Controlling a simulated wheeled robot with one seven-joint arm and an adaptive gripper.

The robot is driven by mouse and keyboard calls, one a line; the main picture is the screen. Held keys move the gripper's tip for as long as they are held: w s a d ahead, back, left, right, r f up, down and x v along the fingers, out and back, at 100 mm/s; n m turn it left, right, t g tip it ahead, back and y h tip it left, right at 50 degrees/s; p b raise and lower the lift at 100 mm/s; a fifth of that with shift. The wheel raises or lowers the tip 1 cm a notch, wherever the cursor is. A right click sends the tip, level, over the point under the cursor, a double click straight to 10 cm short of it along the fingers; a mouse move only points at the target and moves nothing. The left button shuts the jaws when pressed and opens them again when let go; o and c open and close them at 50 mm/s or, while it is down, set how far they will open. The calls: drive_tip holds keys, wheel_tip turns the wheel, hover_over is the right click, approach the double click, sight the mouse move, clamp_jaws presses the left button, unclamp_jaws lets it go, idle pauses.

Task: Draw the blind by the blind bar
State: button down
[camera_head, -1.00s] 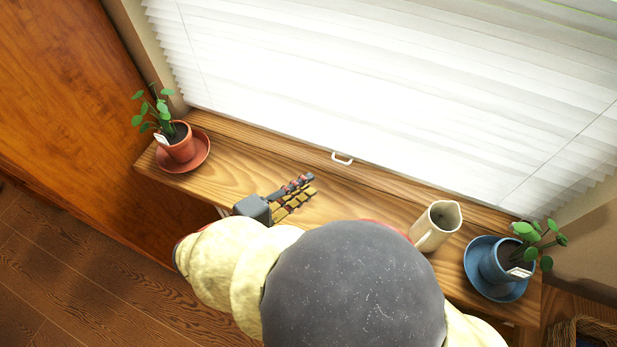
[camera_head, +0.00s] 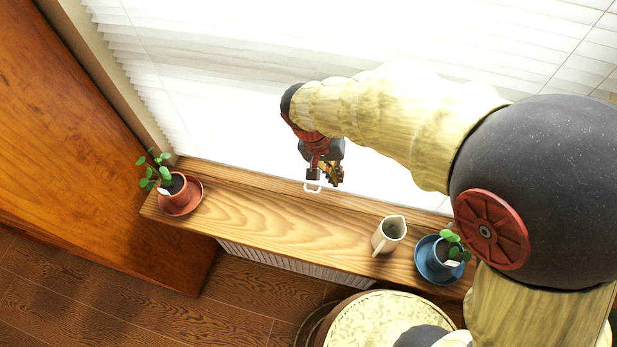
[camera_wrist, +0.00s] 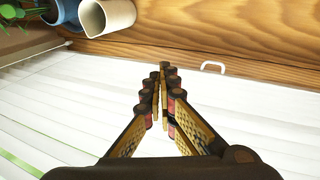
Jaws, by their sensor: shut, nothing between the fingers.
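The white slatted blind (camera_head: 215,75) hangs over the window and reaches down to the wooden sill. Its blind bar, a small white handle (camera_head: 312,187), sits at the bottom edge, just above the sill; it also shows in the wrist view (camera_wrist: 212,66). My gripper (camera_head: 325,182) is in front of the blind, beside the handle in the head view. In the wrist view its fingertips (camera_wrist: 162,75) are together with nothing between them, and the handle lies apart, to their right.
The wooden sill (camera_head: 260,215) carries a red potted plant (camera_head: 174,192) at left, a cream pitcher (camera_head: 389,234) and a blue potted plant (camera_head: 440,258) at right. The sill between the red pot and pitcher is clear. A round patterned top (camera_head: 385,318) stands below.

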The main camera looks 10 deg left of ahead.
drive_tip(key=a+m+y, duration=0.1)
drive_tip(key=a+y, duration=0.2)
drive_tip(key=a, duration=0.5)
drive_tip(key=b, duration=0.1)
approach(308, 191)
drive_tip(key=shift+t, duration=0.3)
drive_tip(key=f, duration=0.7)
drive_tip(key=shift+w+d, duration=0.2)
wheel_tip(308, 191, down, 5)
drive_tip(key=b, duration=0.3)
drive_tip(key=shift+s+d+r, duration=0.1)
